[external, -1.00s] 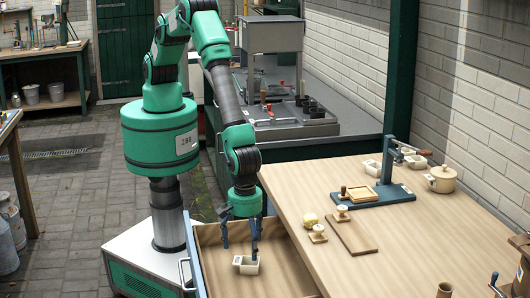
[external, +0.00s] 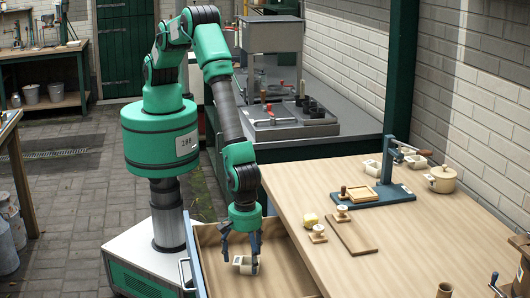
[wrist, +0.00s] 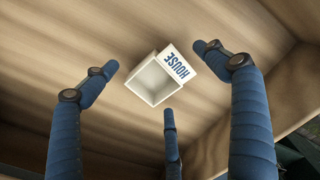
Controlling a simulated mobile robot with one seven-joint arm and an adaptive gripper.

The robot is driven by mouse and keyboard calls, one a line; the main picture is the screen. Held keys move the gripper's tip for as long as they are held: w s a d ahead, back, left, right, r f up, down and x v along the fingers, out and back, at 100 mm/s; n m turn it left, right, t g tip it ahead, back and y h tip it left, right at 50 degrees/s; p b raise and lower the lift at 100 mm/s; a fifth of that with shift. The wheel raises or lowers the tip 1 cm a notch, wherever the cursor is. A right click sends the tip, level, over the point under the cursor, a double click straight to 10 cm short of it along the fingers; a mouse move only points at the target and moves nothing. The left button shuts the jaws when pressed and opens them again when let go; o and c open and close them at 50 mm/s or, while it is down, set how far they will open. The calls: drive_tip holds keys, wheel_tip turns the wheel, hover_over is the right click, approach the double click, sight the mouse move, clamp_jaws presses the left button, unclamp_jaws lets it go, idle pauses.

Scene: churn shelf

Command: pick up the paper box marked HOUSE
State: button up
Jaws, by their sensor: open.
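The paper box marked HOUSE (wrist: 153,83) lies in the open drawer in the wrist view. It is a small off-white box with an open hollow, and a panel (wrist: 181,66) with blue HOUSE lettering on its right side. It also shows in the external view (external: 243,269), low in the drawer. My gripper (wrist: 160,83) is open above the box, with three blue fingers spread around it. In the external view my gripper (external: 240,262) points down into the drawer, close to the box. I cannot tell whether any finger touches it.
The drawer (external: 213,258) is pulled out from the wooden table (external: 420,225), and its walls enclose the box. On the table stand a blue press (external: 385,192), a lidded pot (external: 443,180) and a small board (external: 352,235). The drawer floor around the box is clear.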

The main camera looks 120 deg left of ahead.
drive_tip(key=c, duration=1.2)
drive_tip(key=shift+r, duration=0.15)
wheel_tip(320, 180, up, 10)
drive_tip(key=shift+p, duration=0.45)
